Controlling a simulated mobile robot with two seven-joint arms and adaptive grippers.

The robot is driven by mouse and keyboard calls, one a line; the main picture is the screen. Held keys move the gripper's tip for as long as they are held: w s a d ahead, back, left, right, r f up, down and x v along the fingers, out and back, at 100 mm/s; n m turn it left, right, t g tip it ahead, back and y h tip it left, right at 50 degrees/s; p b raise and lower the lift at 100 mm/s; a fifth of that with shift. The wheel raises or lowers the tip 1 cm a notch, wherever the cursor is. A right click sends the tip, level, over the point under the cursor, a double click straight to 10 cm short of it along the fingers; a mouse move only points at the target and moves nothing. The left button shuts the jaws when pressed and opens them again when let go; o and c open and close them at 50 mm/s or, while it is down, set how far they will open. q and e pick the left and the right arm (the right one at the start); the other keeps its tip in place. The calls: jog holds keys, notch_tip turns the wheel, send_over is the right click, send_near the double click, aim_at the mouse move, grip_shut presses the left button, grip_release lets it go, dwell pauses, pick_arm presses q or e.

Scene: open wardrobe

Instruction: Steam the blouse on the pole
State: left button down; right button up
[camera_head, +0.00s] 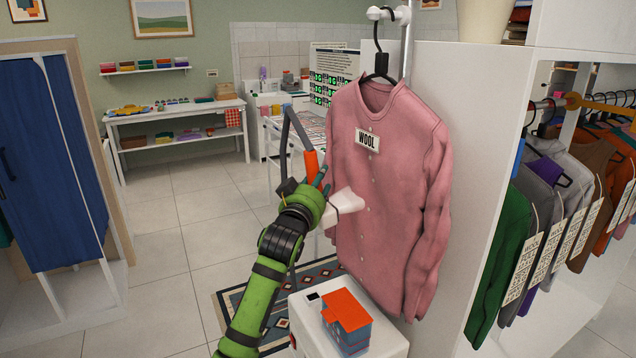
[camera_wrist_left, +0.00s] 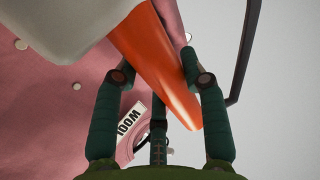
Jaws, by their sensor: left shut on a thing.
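The pink blouse (camera_head: 388,190) with a WOOL tag (camera_head: 367,141) hangs on a black hanger (camera_head: 381,66) from the pole (camera_head: 407,40). My left gripper (camera_head: 318,186) is in front of the blouse's left side, its fingers closed around the orange handle (camera_head: 311,165) of a steamer. The steamer's white head (camera_head: 345,202) points at the blouse front; I cannot tell whether it touches. In the left wrist view the orange handle (camera_wrist_left: 165,65) lies between the fingers of my left gripper (camera_wrist_left: 160,78), with the pink blouse (camera_wrist_left: 50,110) behind. My right gripper is not in view.
A white box-shaped unit (camera_head: 385,340) with a small orange-roofed block (camera_head: 346,320) stands below the blouse. A white wardrobe side panel (camera_head: 480,150) is close on the right, with hanging clothes (camera_head: 510,240) beyond it. A patterned rug (camera_head: 235,305) lies on the tiled floor, which is clear at left.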

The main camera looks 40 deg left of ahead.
pick_arm(q)
jog(key=s+a+p, duration=0.1)
jog(key=s+a, duration=0.1)
jog(key=s, duration=0.4)
jog(key=shift+s+a+p, duration=0.3)
jog(key=shift+a, duration=0.05)
jog(key=shift+d, duration=0.1)
